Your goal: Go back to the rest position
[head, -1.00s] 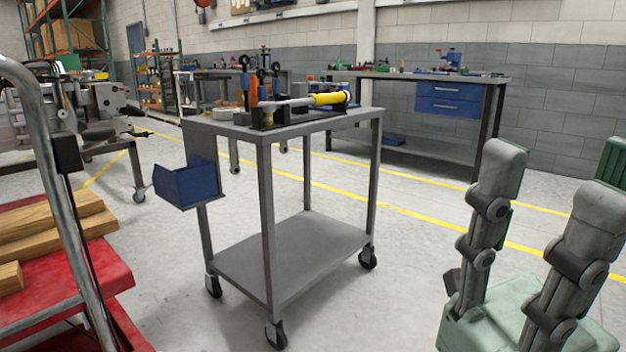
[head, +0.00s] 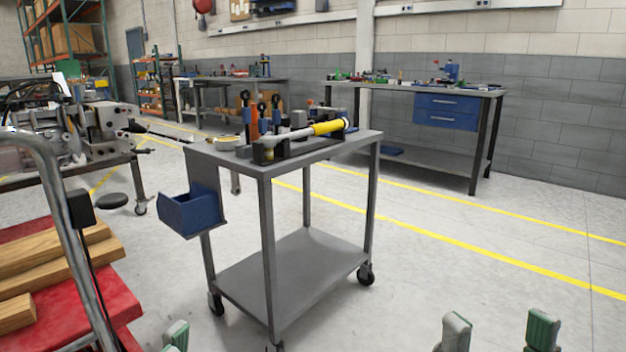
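My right gripper (head: 498,332) shows at the bottom edge right of centre. Its two grey-green fingertips stand upright and well apart, with nothing between them. The rest of it is below the picture. Of my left gripper (head: 175,336) only a small green-grey fingertip shows at the bottom edge left of centre, so its opening is hidden. Both grippers are in front of the grey wheeled cart (head: 293,262) and appear clear of it.
The cart carries a yellow-handled tool (head: 328,128), other tools and a blue side bin (head: 191,212). A red cart with wooden planks (head: 62,262) and a metal handle (head: 75,235) stands at left. A workbench (head: 415,90) stands behind. The floor at right is clear.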

